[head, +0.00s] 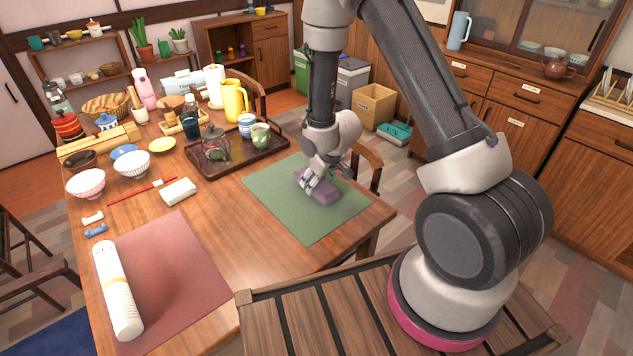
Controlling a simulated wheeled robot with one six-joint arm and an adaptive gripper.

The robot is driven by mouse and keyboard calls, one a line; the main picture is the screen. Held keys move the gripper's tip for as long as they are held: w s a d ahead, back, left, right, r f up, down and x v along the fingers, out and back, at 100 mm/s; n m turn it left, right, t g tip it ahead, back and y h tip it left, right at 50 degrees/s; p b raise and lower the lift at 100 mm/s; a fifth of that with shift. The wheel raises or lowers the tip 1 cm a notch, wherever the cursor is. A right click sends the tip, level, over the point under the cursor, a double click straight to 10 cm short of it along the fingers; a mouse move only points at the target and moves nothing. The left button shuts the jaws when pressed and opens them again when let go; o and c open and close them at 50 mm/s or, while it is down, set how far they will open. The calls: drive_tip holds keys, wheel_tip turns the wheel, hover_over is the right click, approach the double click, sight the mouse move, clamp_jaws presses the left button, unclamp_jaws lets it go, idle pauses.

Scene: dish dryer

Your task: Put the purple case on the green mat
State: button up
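The purple case (325,194) is a small flat block over the middle of the green mat (295,222), within the mat's outline in the head view. It looks to lie on the mat or just above it; I cannot tell which. My gripper (308,185) points down at the case, its fingers at the case's left part and hiding some of it. The view is too small to tell whether the fingers are closed on the case or only around it.
A dark tray (268,157) with a teapot (215,143) and cups stands behind the mat. A white box (178,192) and red chopsticks (138,191) lie to the left. A reddish mat (190,285) with a white roll (117,290) is at front left. The mat's front part is clear.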

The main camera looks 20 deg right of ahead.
drive_tip(key=shift+f, duration=0.2)
drive_tip(key=o, duration=1.1)
drive_tip(key=shift+c, duration=0.2)
drive_tip(key=s+d+r+m+h, duration=0.1)
drive_tip(key=s+d+r, duration=0.3)
drive_tip(key=r, duration=0.5)
drive_tip(key=s+d+r+m, duration=0.1)
drive_tip(key=s+d+r, duration=0.2)
drive_tip(key=r, duration=0.7)
drive_tip(key=s+d+r+h, duration=0.1)
drive_tip(key=s+d+r, duration=0.3)
drive_tip(key=r, duration=0.5)
drive_tip(key=s+d+r+m, duration=0.1)
drive_tip(key=s+r, duration=0.4)
drive_tip(key=s, duration=0.3)
drive_tip(key=s+d+r+m, duration=0.1)
drive_tip(key=s+r, duration=0.4)
drive_tip(key=s, duration=0.4)
drive_tip(key=shift+s+d, duration=0.15)
drive_tip(key=shift+s, duration=0.1)
